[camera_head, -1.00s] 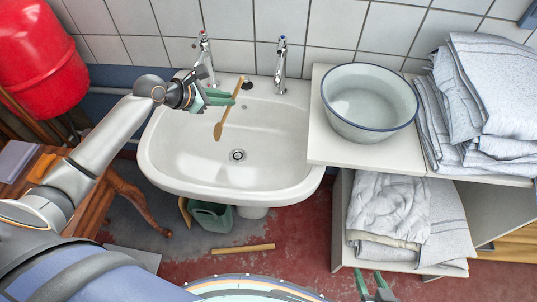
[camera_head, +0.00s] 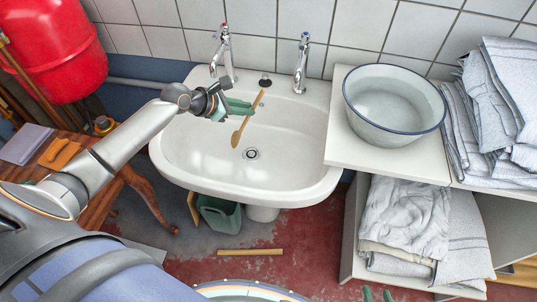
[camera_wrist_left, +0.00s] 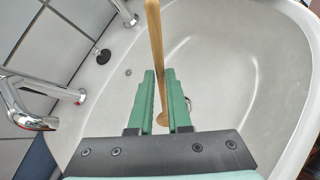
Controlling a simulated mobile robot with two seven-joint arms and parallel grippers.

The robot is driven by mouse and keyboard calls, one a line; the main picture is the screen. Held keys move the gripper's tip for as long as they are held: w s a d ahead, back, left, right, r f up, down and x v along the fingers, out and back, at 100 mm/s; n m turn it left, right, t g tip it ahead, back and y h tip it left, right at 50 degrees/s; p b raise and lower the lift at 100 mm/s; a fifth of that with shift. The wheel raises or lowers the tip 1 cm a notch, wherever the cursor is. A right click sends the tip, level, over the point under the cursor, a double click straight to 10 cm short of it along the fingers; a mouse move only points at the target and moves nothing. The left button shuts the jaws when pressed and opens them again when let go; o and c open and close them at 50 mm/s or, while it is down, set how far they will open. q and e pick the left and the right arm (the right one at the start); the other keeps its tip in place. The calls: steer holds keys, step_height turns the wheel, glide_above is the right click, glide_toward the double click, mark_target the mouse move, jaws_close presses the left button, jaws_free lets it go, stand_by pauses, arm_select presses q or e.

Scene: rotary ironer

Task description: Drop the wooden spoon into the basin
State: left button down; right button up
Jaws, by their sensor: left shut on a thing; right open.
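The wooden spoon (camera_head: 246,119) is long and light brown. My left gripper (camera_head: 247,107) is shut on it, and it hangs tilted over the white sink basin (camera_head: 194,166), with its bowl end lower. In the left wrist view the spoon (camera_wrist_left: 155,38) passes between the green fingers of the left gripper (camera_wrist_left: 159,76), and the basin (camera_wrist_left: 235,50) lies behind it. The spoon appears apart from the basin's inner surface, but the exact gap is hard to judge. My right gripper (camera_head: 377,294) is open at the bottom edge, only its green fingertips showing.
Two chrome taps (camera_head: 223,52) stand at the basin's back, with a black plug (camera_head: 265,81) between them. An enamel bowl (camera_head: 394,105) sits on the white shelf unit (camera_head: 345,159) at right, beside folded towels (camera_head: 500,105). A wooden table (camera_head: 95,200) stands at left.

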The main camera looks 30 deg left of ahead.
arm_select(q)
steer(key=shift+r, duration=0.1)
steer(key=c, duration=0.8)
jaws_free()
steer(key=p+v, duration=0.1)
steer(key=v, duration=1.1)
steer(key=shift+s+r, duration=0.2)
